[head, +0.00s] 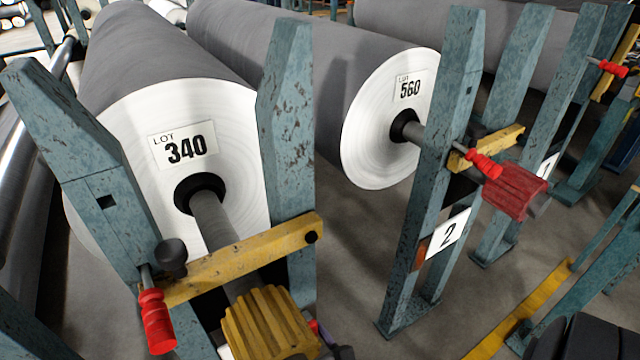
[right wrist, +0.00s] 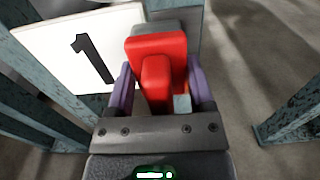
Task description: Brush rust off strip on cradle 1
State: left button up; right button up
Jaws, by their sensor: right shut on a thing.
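In the right wrist view the purple fingers of my right gripper (right wrist: 156,92) are shut on a red block-shaped tool (right wrist: 157,48), which looks like the brush. A grey part shows at its far end. A white placard marked 1 (right wrist: 92,52) is just left of it. A small orange patch (right wrist: 187,88) shows beside the tool; I cannot tell whether it is the rust strip. Whether the tool touches the cradle is hidden. In the head view cradle 1 (head: 285,130) holds the LOT 340 roll (head: 165,110); its strip is not seen there. My left gripper is not in view.
A yellow latch bar (head: 245,262) with a red handle (head: 155,320) and a ribbed yellow hub (head: 268,325) stand in front. Cradle 2 (head: 450,100), its placard (head: 443,236) and the LOT 560 roll (head: 385,150) are to the right. Floor between the cradles is bare.

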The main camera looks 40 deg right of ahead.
jog(key=shift+r, duration=0.15)
jog(key=shift+p+v, duration=0.3)
jog(key=shift+v, duration=2.6)
jog(key=shift+v, duration=1.5)
